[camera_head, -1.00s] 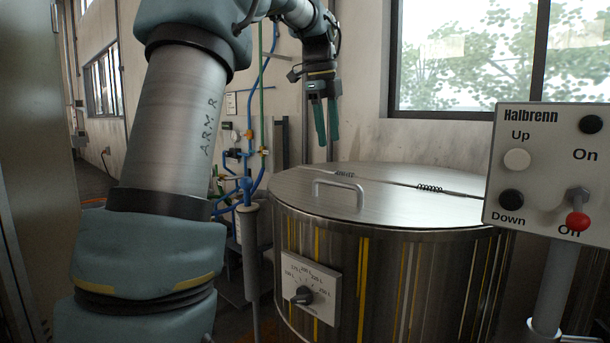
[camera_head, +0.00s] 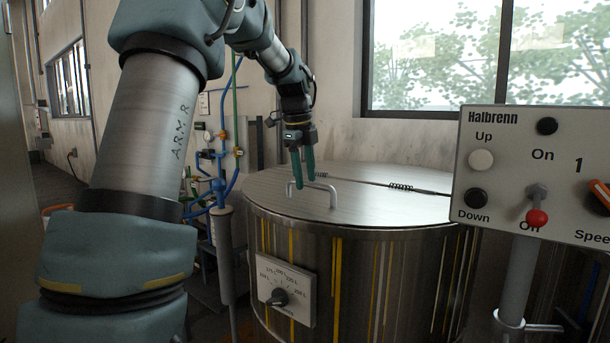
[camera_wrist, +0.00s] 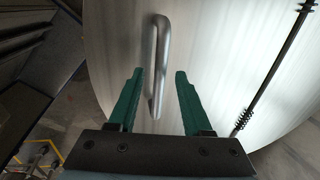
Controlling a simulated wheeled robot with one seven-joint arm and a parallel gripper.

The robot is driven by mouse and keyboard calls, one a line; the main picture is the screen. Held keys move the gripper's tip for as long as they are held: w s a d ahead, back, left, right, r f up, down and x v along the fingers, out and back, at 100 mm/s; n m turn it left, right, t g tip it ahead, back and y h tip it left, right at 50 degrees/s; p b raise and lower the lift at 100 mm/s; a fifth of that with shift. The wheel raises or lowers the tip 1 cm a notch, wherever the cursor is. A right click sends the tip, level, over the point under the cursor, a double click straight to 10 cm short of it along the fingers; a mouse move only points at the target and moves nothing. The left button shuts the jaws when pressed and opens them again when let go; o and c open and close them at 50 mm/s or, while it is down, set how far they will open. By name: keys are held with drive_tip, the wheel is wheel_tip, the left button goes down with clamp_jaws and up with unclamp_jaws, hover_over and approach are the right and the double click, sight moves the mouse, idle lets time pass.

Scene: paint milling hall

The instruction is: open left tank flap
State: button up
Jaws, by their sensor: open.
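The tank (camera_head: 345,285) is a round metal drum with paint streaks down its side. Its left flap (camera_head: 275,200) lies flat and closed on top, with a U-shaped metal handle (camera_head: 333,199). My gripper (camera_head: 304,186) points down just above and behind the handle, with its green fingers apart and empty. In the wrist view the handle (camera_wrist: 160,60) runs lengthwise between and beyond the fingertips (camera_wrist: 160,74), nearer the left finger. I cannot tell whether the fingers reach down around the bar. The flap (camera_wrist: 215,40) fills the background there.
A hinge rod with a spring (camera_head: 401,187) crosses the lid behind the handle. A control panel (camera_head: 545,170) on a post stands at the right. A volume dial (camera_head: 286,290) is on the tank's side. Blue pipes (camera_head: 222,190) rise at the left.

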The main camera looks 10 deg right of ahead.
clamp_jaws()
idle(1.4)
